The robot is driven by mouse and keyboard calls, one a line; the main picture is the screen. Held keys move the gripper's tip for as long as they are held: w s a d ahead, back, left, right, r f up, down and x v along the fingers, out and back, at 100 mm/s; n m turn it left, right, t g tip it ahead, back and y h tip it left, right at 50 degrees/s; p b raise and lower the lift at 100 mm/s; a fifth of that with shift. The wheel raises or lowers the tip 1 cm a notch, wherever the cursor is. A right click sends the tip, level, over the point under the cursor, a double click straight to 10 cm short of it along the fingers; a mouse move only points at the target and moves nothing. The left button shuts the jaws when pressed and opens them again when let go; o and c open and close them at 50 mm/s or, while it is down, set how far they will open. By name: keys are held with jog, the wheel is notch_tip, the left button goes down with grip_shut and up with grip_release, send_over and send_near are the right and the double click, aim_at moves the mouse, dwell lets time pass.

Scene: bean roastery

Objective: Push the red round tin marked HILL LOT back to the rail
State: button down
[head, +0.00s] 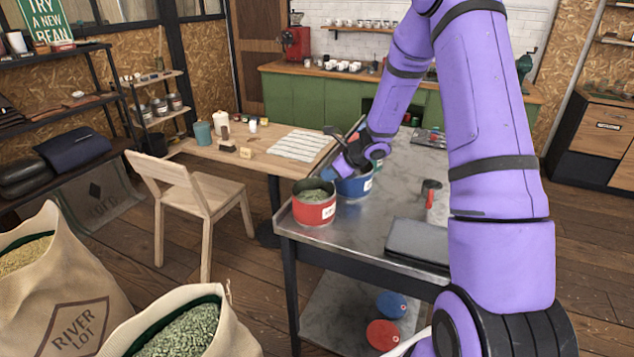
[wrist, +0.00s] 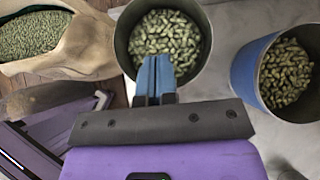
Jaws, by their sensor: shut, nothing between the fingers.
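The red round tin (head: 314,211) stands upright on the steel table, near its front left corner. It is open and holds green beans; its white label is too small to read. A blue tin (head: 356,188) stands just behind it to the right, and it shows at the right of the wrist view (wrist: 246,78). In the wrist view my shut, empty fingers (wrist: 155,68) overlap the near rim of an open bean tin (wrist: 121,42), apparently the red one. I cannot tell whether they touch it.
The steel table (head: 350,231) has a raised edge (head: 283,211) on its left. A dark flat case (head: 417,243) and a small red-handled item (head: 430,195) lie to the right. A wooden table (head: 205,152), a chair (head: 190,192) and bean sacks (head: 75,312) stand at left.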

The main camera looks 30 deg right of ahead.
jog(key=s+a+f+n+g, duration=0.9)
jog(key=s+a+n, duration=0.2)
jog(key=s+a, duration=0.1)
jog(key=s+f+n+g+h, duration=0.3)
jog(key=s+n+h, duration=0.2)
jog(key=s+n, duration=0.15)
jog(key=s+f+n+g+h, duration=0.3)
jog(key=s+n+h, duration=0.25)
jog(key=n, duration=0.25)
jog(key=n+t+h, duration=0.8)
jog(key=n+t, duration=1.3)
jog(key=n, duration=0.9)
send_near(306, 211)
jog(key=x, duration=0.7)
jog(key=shift+w+d, duration=0.15)
jog(key=shift+d, duration=0.1)
